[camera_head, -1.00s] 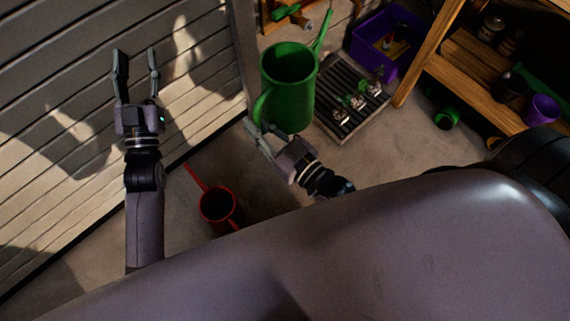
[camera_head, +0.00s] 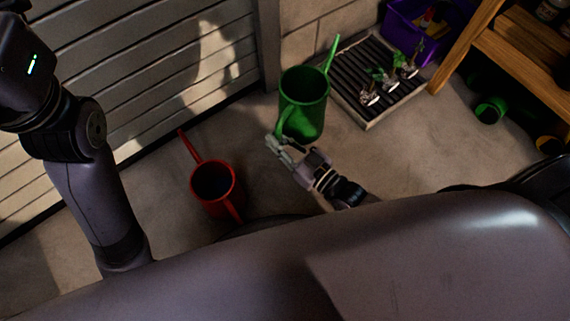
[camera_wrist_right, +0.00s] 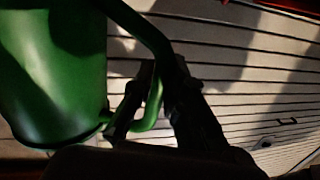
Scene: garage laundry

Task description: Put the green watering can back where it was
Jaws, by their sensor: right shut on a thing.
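The green watering can (camera_head: 305,104) is upright in the head view, its spout pointing up and to the right. My right gripper (camera_head: 281,146) is shut on its handle at the near lower left side. In the right wrist view the can's body (camera_wrist_right: 55,75) fills the left side, and the handle runs between the dark fingers (camera_wrist_right: 155,112). I cannot tell for sure whether the can touches the floor. My left arm comes in at the left of the head view; its gripper fingers are outside the frame.
A red watering can (camera_head: 213,184) stands on the floor left of my right gripper. A slatted tray with small potted plants (camera_head: 352,62) is just right of the green can. A purple crate (camera_head: 409,22), a wooden shelf (camera_head: 470,38) and a green pot (camera_head: 490,110) are further right.

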